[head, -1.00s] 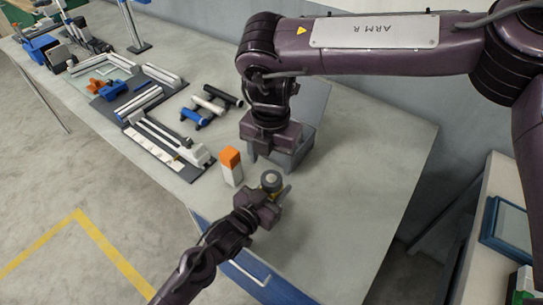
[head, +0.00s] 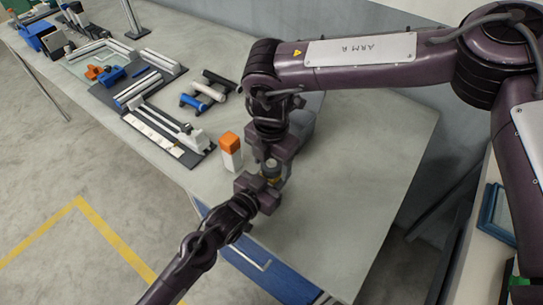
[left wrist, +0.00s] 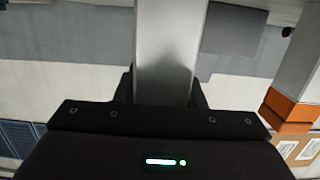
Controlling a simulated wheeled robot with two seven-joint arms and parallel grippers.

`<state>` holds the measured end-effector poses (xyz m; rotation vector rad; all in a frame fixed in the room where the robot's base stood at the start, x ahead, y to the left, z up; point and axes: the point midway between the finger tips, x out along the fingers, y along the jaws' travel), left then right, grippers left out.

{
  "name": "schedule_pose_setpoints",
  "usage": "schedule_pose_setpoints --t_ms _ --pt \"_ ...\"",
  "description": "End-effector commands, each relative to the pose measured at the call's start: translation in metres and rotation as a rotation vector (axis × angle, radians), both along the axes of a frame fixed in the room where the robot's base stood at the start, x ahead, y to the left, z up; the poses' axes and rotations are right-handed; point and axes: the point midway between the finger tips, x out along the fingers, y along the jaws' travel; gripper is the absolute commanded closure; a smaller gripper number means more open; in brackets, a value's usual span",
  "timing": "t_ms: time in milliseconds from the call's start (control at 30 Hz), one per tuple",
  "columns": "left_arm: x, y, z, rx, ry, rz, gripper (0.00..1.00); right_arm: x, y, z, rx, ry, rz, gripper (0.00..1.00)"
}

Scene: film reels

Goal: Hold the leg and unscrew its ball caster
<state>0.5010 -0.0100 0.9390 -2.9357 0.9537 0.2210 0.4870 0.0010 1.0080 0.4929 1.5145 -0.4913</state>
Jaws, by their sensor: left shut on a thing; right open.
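My left gripper (head: 268,192) is shut on the leg, near the table's front edge. In the left wrist view the leg (left wrist: 170,45) is a plain grey metal bar running up from between the fingers. In the head view the leg is mostly hidden by the gripper. The ball caster (head: 270,167), grey on top with a brass-coloured lower part, sticks up just above the left gripper. My right gripper (head: 274,158) is open and points down at the caster from above. Its fingers are close beside the caster; I cannot tell whether they touch it.
A white block with an orange top (head: 230,151) stands just left of both grippers; it also shows in the left wrist view (left wrist: 289,106). A grey bin (head: 304,122) is partly hidden behind my right gripper. Rollers and rail parts lie further left. The table's right side is clear.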

Motion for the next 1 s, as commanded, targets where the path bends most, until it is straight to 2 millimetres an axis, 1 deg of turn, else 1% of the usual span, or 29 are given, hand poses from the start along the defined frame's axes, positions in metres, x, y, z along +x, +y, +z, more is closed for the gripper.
schedule_pose_setpoints --t_ms 133,467,567,633,900,1000 --pt "0.0002 0.0000 0.0007 -0.001 -0.002 0.000 1.00 0.0000 0.0000 0.0001 0.000 0.000 0.000 0.38" --pt "0.0002 0.0000 0.0007 -0.001 -0.002 0.000 1.00 -0.0001 0.0000 0.0003 -0.001 0.001 0.001 0.81" --pt "0.0002 0.0000 0.0007 -0.001 -0.002 0.000 1.00 -0.0001 -0.0001 0.0004 -0.001 0.001 0.016 0.83" --pt "0.0002 0.0000 0.0007 -0.001 -0.001 0.000 1.00 -0.0001 -0.0002 0.0005 -0.001 0.001 0.076 0.83" --pt "0.0002 0.0000 0.0007 -0.001 -0.001 0.000 1.00 0.0000 -0.0006 0.0008 -0.002 0.001 0.490 0.83" --pt "0.0002 0.0000 0.0007 -0.001 -0.001 0.000 1.00 0.0001 -0.0008 0.0009 -0.002 0.001 0.572 0.83"
